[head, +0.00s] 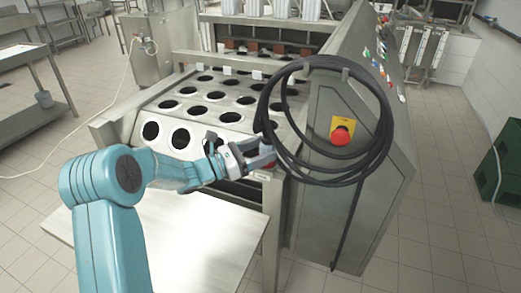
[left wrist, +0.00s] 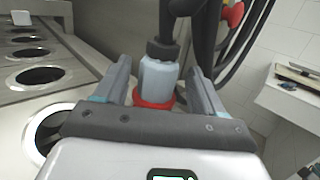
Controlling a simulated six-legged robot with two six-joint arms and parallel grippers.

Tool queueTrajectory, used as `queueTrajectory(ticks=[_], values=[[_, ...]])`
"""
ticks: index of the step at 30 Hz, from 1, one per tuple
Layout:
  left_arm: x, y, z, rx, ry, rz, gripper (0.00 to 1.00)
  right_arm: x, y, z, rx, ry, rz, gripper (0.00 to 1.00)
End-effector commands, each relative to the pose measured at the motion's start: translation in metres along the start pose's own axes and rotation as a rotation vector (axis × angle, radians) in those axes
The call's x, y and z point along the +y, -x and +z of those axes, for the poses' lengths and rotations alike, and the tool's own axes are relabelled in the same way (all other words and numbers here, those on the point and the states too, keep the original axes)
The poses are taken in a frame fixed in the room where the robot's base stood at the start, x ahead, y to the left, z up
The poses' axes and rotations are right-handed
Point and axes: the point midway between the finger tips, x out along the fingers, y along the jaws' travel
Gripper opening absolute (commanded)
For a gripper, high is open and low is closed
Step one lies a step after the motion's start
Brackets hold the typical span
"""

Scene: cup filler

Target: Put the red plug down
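The red plug (left wrist: 158,80) shows in the left wrist view as a pale grey-blue body with a red ring at its near end and a black cable leaving its far end. In the head view only a bit of its red (head: 269,165) shows at the machine's front corner; the rest is hidden by my gripper. My left gripper (head: 258,155) is at that corner. Its two fingers (left wrist: 160,75) stand on either side of the plug, with narrow gaps between finger and plug, so it looks open around it. My right gripper is not in view.
The cup filler (head: 145,101) has rows of round holes. A coiled black cable (head: 285,160) hangs over its side panel, near a red emergency button (head: 340,136) on a yellow plate. A bare metal shelf (head: 200,235) lies below my left arm.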

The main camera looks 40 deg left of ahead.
Motion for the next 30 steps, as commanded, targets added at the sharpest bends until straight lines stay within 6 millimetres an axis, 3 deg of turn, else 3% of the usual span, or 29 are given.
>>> queueTrajectory(ticks=[5, 9, 21, 25, 30], values=[[0.000, 0.000, 0.001, 0.000, 0.000, 0.000, 0.69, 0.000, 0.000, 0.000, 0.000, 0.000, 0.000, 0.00], [0.000, -0.002, 0.012, 0.000, -0.001, 0.000, 0.69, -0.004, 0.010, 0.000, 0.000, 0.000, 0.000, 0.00], [0.001, 0.089, 0.006, 0.001, 0.000, 0.005, 0.69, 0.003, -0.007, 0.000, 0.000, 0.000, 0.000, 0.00], [0.001, 0.108, 0.006, 0.001, -0.001, 0.003, 0.69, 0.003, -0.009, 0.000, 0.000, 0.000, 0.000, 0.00], [0.000, 0.119, 0.007, 0.000, 0.000, 0.001, 0.69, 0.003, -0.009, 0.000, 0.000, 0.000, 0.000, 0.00]])
